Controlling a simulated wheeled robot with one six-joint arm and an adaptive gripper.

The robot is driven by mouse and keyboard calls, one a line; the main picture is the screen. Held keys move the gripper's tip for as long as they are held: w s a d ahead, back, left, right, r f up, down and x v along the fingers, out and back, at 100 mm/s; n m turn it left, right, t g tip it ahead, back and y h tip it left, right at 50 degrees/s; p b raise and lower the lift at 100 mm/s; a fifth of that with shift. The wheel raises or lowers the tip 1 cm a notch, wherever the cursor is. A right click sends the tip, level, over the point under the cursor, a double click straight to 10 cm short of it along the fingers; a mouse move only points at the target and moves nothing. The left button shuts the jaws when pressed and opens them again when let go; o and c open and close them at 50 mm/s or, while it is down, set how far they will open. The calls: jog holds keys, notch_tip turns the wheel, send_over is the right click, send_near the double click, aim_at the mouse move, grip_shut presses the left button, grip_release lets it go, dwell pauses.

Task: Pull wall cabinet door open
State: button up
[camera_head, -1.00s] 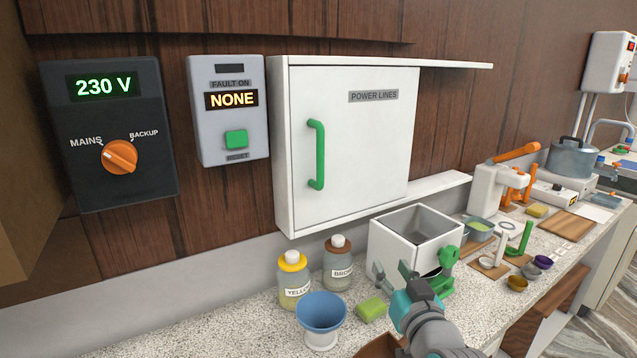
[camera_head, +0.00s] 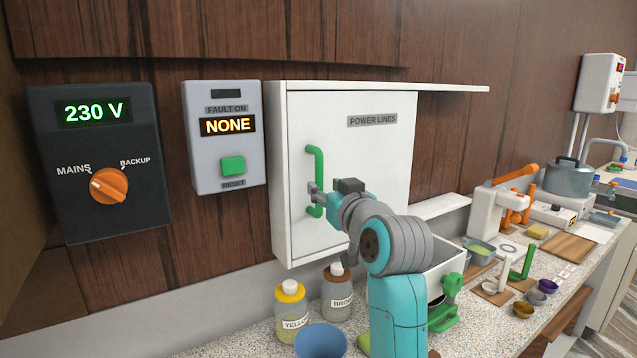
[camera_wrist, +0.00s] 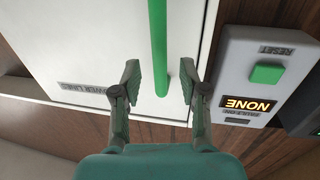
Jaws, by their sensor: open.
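The white wall cabinet door (camera_head: 370,160), labelled "POWER LINES", is on the wall and looks closed. Its green vertical handle (camera_head: 318,165) is near the door's left edge. My gripper (camera_head: 314,194) is at the lower part of the handle. In the wrist view, my gripper (camera_wrist: 160,82) is open, with one finger on each side of the green handle (camera_wrist: 158,40). The fingers look apart from the bar. The wrist view also shows the door (camera_wrist: 95,50) upside down. My arm hides the door's lower right part in the head view.
A panel with a green reset button (camera_head: 232,165) and a dark panel with an orange knob (camera_head: 108,186) hang left of the cabinet. Below are a yellow-labelled bottle (camera_head: 291,312), a brown-labelled bottle (camera_head: 337,291) and a blue bowl (camera_head: 320,341). A counter runs right.

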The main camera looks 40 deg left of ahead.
aim_at(320, 183)
jog(key=shift+x, duration=2.4)
grip_shut()
